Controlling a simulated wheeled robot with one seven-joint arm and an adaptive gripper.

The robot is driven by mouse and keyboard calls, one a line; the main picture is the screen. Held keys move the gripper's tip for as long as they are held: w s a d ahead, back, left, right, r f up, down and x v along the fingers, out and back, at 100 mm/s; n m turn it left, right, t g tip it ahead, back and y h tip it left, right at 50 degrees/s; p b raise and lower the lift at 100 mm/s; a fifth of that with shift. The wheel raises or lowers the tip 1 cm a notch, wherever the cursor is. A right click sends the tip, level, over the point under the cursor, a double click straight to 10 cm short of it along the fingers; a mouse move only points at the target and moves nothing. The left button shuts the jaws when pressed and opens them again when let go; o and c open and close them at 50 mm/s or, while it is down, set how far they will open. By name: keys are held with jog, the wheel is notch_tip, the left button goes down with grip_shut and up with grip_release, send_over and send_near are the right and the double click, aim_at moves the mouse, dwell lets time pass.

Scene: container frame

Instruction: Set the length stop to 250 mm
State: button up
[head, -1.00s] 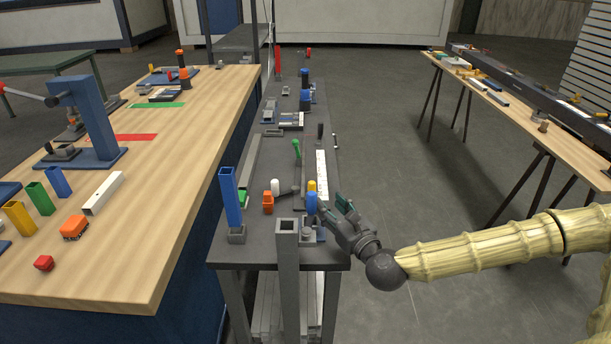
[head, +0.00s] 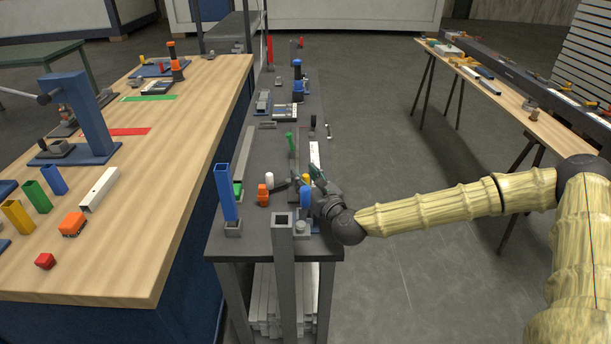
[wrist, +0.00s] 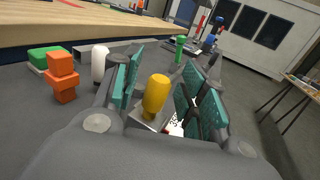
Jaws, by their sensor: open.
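A yellow knob (wrist: 156,94) stands upright on a small grey block (wrist: 150,122), apparently the length stop. In the wrist view it lies between the two teal finger pads, with space visible at its sides. In the head view the knob (head: 305,178) shows just left of my gripper (head: 313,179), above a blue piece (head: 304,194). My gripper is open. The white scale (head: 315,153) runs away from me along the bench's right side; its near part is hidden by my gripper. In the wrist view only a bit of the scale and its figures shows, so the setting cannot be read.
An orange piece (head: 263,194), a white cylinder (head: 269,180) and a tall blue tube (head: 226,192) stand left of my gripper. A grey square post (head: 283,265) rises in front. A green-handled part (head: 290,142) stands farther back. The floor right of the bench is clear.

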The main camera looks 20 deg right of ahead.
grip_shut()
jog(key=shift+w, duration=0.2)
jog(key=shift+w+d+f+b, duration=0.1)
jog(key=shift+w+b, duration=0.15)
jog(key=shift+b, duration=0.25)
jog(key=w+d+b, duration=0.1)
jog(key=w+b, duration=0.2)
jog(key=w, duration=0.1)
jog(key=w+d+b, duration=0.1)
jog(key=w+b, duration=0.2)
jog(key=b, duration=0.1)
jog(key=w+d+b, duration=0.1)
jog(key=w+b, duration=0.2)
jog(key=w, duration=0.1)
jog(key=shift+w+d, duration=0.2)
jog(key=shift+w, duration=0.15)
jog(key=shift+w+d+b, duration=0.15)
jog(key=shift+w+b, duration=0.3)
jog(key=shift+w, duration=0.05)
jog(key=shift+w+d+b, duration=0.15)
jog(key=shift+w+b, duration=0.3)
jog(key=shift+w, duration=0.05)
